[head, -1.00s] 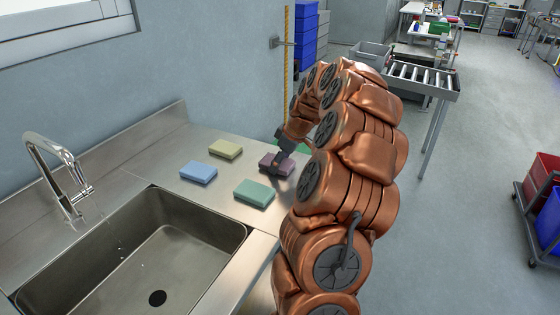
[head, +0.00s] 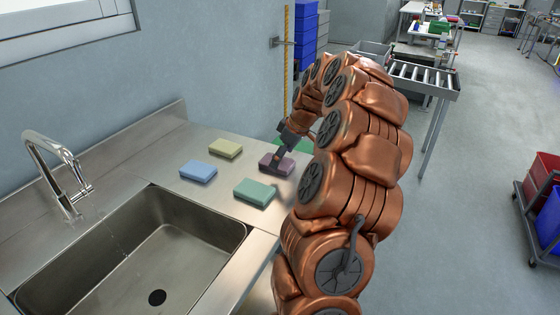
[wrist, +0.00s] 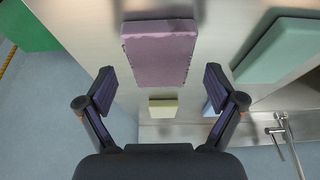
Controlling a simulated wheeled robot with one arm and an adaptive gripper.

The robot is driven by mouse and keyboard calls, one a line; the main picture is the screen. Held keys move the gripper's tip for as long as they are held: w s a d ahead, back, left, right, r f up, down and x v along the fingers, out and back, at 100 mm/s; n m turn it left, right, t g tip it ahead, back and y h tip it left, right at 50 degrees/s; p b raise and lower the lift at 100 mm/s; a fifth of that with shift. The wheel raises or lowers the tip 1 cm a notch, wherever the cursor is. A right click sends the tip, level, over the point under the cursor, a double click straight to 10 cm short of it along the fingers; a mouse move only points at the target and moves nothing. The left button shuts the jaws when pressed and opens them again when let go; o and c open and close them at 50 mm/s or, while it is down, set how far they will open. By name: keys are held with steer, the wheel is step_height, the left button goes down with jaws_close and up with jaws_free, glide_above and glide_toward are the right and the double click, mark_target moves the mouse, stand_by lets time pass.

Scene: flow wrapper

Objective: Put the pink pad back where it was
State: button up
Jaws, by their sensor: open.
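The pink pad (head: 287,167), a dull mauve block, lies flat on the steel counter near its right edge. In the wrist view the pink pad (wrist: 160,52) sits ahead of my gripper (wrist: 158,82), lined up between the fingers. The fingers are spread wide and empty, one on each side of the pad's near end. In the head view my gripper (head: 278,160) comes down over the pad and hides part of it. I cannot tell the height of the fingertips above the counter.
A green pad (head: 255,194), a blue pad (head: 198,172) and a yellow pad (head: 225,149) lie nearby on the counter. A sink (head: 190,250) with a faucet (head: 55,165) is at left. Bare steel lies between the pads.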

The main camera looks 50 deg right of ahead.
steer(key=b+v, duration=0.1)
steer(key=v, duration=0.9)
steer(key=s+a+g+y, duration=0.1)
steer(key=s+a+g, duration=0.2)
steer(key=a, duration=2.4)
steer(key=shift+m+g+h, duration=0.5)
steer(key=shift+g, duration=0.3)
steer(key=s+a+f, duration=0.1)
steer(key=s+a, duration=0.2)
steer(key=s+a+f, duration=0.2)
steer(key=s+a, duration=0.1)
steer(key=s, duration=0.1)
steer(key=s+a+f, duration=0.2)
steer(key=s+a, duration=0.1)
steer(key=shift+s+a, duration=0.3)
steer(key=shift+a, duration=0.1)
steer(key=s+a+f+m+g+h, duration=0.1)
steer(key=s+f, duration=0.4)
steer(key=s, duration=0.6)
steer(key=shift+s+a+m, duration=0.3)
steer(key=shift+a+m, duration=0.2)
steer(key=shift+m, duration=0.2)
